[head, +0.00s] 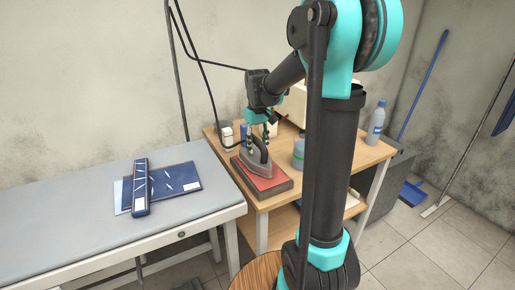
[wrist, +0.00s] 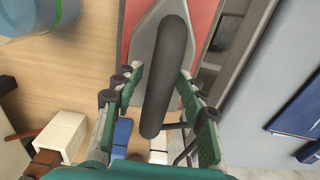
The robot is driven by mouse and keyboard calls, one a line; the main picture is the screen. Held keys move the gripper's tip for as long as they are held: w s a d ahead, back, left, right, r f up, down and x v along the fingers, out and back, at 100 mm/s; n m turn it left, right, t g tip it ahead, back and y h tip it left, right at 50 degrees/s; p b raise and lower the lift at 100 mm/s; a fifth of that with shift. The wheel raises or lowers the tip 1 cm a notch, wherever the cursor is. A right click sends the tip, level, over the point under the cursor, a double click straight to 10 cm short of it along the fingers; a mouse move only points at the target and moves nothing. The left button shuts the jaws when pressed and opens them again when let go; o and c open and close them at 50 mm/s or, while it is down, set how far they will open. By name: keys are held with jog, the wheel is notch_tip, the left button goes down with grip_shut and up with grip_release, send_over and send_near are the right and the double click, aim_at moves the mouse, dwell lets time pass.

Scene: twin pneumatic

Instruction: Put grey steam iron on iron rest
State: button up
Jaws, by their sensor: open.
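The grey steam iron (head: 259,172) is on the red-topped iron rest (head: 275,186) on the wooden table, its soleplate down. In the wrist view its dark handle (wrist: 172,65) runs lengthwise through the middle, and the red pad of the rest (wrist: 204,18) shows beside the iron. My gripper (head: 258,139) is at the handle from above. It is open, with one green finger on each side of the handle in the wrist view (wrist: 159,80). I see gaps between the fingers and the handle. Part of the iron is hidden behind the fingers.
The wooden table (head: 230,170) also holds a teal-grey container (head: 298,156), a bottle (head: 376,122) and small boxes. A padded ironing table (head: 80,225) with blue folded items (head: 175,179) stands at left. A black hose hangs behind.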

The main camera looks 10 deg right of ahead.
notch_tip(320, 180, up, 11)
jog(key=shift+f, duration=0.2)
jog(key=s+d+f, duration=0.1)
jog(key=s+f, duration=0.3)
jog(key=s+d+f+m+t, duration=0.1)
jog(key=s+f, duration=0.3)
jog(key=s+f+m+t, duration=0.1)
jog(key=s+f, duration=0.2)
jog(key=f, duration=0.1)
jog(key=shift+s+d+f, duration=0.2)
jog(key=shift+s+d, duration=0.2)
jog(key=s+d+f+m+t, duration=0.1)
jog(key=s+f+t, duration=0.1)
jog(key=s+f, duration=0.7)
jog(key=shift+s+d+m, duration=0.15)
jog(key=shift+s+m, duration=0.15)
jog(key=shift+s, duration=0.35)
